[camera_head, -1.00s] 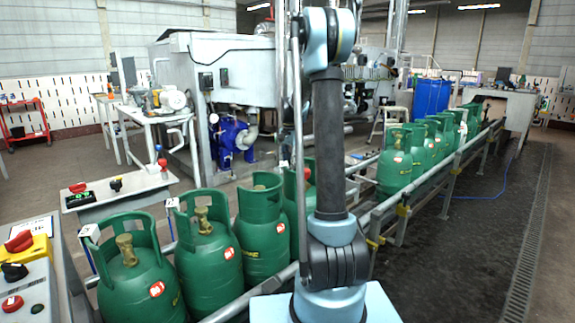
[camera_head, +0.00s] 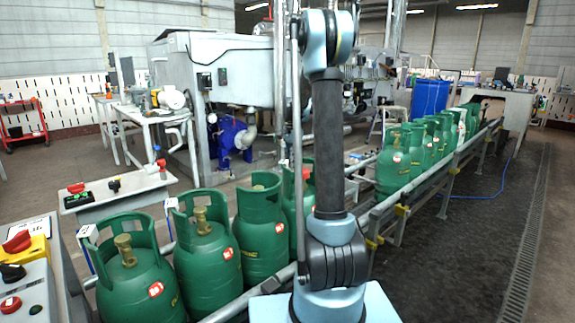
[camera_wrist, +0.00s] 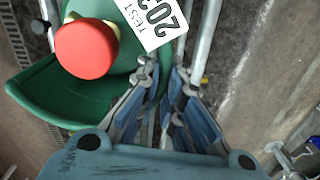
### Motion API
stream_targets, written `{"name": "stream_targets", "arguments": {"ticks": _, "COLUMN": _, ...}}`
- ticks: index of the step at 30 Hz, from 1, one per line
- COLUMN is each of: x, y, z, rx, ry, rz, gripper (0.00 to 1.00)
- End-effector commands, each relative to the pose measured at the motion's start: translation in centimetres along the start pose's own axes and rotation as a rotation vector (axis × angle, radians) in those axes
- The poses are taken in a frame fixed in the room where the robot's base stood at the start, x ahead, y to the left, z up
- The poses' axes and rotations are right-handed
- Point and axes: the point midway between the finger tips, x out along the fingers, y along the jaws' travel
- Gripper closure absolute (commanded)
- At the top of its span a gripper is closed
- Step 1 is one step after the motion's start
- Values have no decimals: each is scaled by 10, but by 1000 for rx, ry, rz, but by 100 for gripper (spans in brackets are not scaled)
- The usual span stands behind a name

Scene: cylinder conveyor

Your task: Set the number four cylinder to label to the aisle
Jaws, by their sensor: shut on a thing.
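Green gas cylinders stand in a row at the lower left of the head view. The fourth one from the near end (camera_head: 288,205), with a red cap (camera_head: 306,173), is half hidden behind my arm. The wrist view shows a cylinder with a red cap (camera_wrist: 87,48), a curved green collar (camera_wrist: 45,95) and a white label (camera_wrist: 155,17) reading "TEST 203", cut off at the top edge. My gripper (camera_wrist: 163,82) is shut on its green collar, with the fingers on either side. My gripper is hidden in the head view.
Three more cylinders (camera_head: 128,280) stand nearer. Several others (camera_head: 393,165) line the conveyor rail (camera_head: 435,180) running to the back right. A control panel (camera_head: 25,255) is at the left edge. The dark aisle floor (camera_head: 450,260) to the right is clear, with a floor grate (camera_head: 528,240) along it.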

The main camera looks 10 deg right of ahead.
Motion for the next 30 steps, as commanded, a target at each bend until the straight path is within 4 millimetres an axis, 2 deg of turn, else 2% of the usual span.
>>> {"name": "stream_targets", "arguments": {"ticks": 6, "x": 0, "y": 6, "z": -19, "rx": 206, "ry": 4, "rz": 4, "gripper": 100}}
{"name": "stream_targets", "arguments": {"ticks": 15, "x": 0, "y": 17, "z": -38, "rx": 466, "ry": 4, "rz": 6, "gripper": 100}}
{"name": "stream_targets", "arguments": {"ticks": 21, "x": 0, "y": 24, "z": -46, "rx": 592, "ry": 5, "rz": 8, "gripper": 100}}
{"name": "stream_targets", "arguments": {"ticks": 30, "x": 1, "y": 31, "z": -51, "rx": 692, "ry": 5, "rz": 9, "gripper": 100}}
